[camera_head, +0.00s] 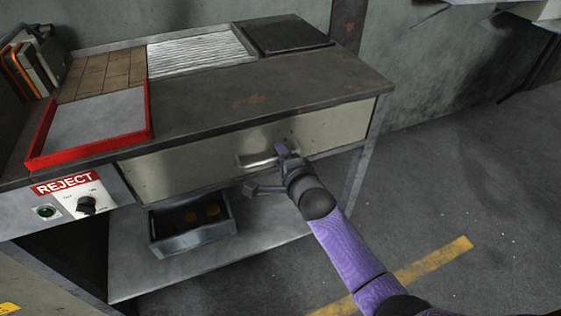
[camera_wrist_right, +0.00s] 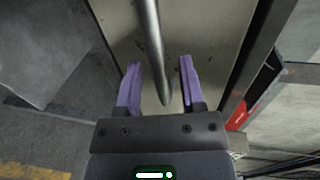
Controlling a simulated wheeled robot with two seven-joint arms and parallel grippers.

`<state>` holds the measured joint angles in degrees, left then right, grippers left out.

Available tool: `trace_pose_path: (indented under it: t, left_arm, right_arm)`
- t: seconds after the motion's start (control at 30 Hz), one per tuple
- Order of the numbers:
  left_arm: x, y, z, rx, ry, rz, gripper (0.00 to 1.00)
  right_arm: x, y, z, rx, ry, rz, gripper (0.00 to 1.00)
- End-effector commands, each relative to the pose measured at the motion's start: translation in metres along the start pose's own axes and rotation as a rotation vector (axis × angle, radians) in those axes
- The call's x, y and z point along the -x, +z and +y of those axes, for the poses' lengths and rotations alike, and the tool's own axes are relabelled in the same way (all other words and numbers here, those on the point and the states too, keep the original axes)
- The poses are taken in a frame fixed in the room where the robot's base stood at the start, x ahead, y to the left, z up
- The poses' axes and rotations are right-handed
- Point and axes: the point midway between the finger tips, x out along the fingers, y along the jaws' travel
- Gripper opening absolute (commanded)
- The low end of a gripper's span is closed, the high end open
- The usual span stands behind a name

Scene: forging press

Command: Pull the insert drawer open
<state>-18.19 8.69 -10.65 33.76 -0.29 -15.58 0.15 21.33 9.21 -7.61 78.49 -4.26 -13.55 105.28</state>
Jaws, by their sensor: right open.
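The insert drawer (camera_head: 190,166) is a pale metal front under the workbench top, and it looks closed. Its bar handle (camera_head: 258,160) sits near the middle of the front. My right gripper (camera_head: 266,168) is at the right end of the handle. In the right wrist view, my right gripper (camera_wrist_right: 159,82) is open, with its purple fingers on either side of the bar handle (camera_wrist_right: 153,40). Gaps show between the bar and both fingers in that view. The drawer front (camera_wrist_right: 190,25) lies behind the handle. My left gripper is in neither view.
The workbench top (camera_head: 260,95) carries a red-rimmed tray (camera_head: 150,110), a ribbed metal plate (camera_head: 200,50) and a dark plate (camera_head: 285,35). Below, a grey bin (camera_head: 192,240) stands on the lower shelf (camera_head: 130,275). A REJECT control panel (camera_head: 70,205) is at the left. Floor on the right is clear.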

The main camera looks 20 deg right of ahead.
Motion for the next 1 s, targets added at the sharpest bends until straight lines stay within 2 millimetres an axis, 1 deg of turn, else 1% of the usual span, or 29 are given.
trace_pose_path:
  t: [0.07,0.27,0.3,0.47,0.5,0.53,1.0]
  left_arm:
    - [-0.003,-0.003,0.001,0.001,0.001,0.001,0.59]
    - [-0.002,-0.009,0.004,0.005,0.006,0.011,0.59]
    - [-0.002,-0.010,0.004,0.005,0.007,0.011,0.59]
    - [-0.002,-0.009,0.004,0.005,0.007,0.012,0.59]
    - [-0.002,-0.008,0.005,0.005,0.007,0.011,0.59]
    - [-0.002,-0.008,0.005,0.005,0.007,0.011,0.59]
    - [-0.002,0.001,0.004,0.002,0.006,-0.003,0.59]
  right_arm:
    - [-0.004,0.000,0.001,0.001,0.000,0.000,0.50]
    - [-0.004,0.000,-0.001,0.001,0.001,0.000,0.50]
    - [-0.004,0.000,-0.001,0.001,0.001,0.000,0.48]
    - [-0.004,0.000,-0.001,0.001,0.001,0.000,0.14]
    - [-0.004,0.000,-0.001,0.001,0.001,0.000,0.06]
    - [-0.004,0.000,-0.001,0.001,0.001,0.000,0.00]
    - [-0.004,0.000,-0.001,0.001,0.001,0.000,0.00]
